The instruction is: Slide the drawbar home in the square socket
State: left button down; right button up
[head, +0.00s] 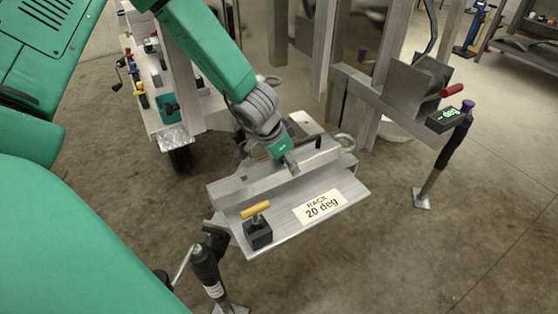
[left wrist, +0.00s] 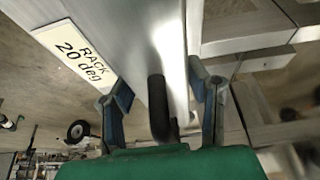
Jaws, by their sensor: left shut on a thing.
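The drawbar (head: 238,184) is a square aluminium bar lying along the tilted rack plate (head: 290,222), which carries a label "RACK 20 deg" (head: 319,204). The exact contact is partly hidden. I cannot make out the square socket's opening. My right gripper is not in view.
A yellow T-handle (head: 255,210) on a black block stands at the plate's front. A jack (head: 208,272) stands at front left, another (head: 449,150) at right. Aluminium trailer framing (head: 358,93) with a grey box (head: 419,82) stands behind. Open floor lies to the front right.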

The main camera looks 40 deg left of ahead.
pick_arm(q)
jog(key=shift+w+d+r, duration=0.15)
jog(key=shift+w+d, duration=0.15)
jog(key=shift+w, duration=0.35)
jog(key=shift+b+x, duration=0.7)
jog(key=shift+x, duration=0.25)
jog(key=shift+s+f, duration=0.2)
jog(key=shift+f, duration=0.5)
jog(key=shift+a, duration=0.1)
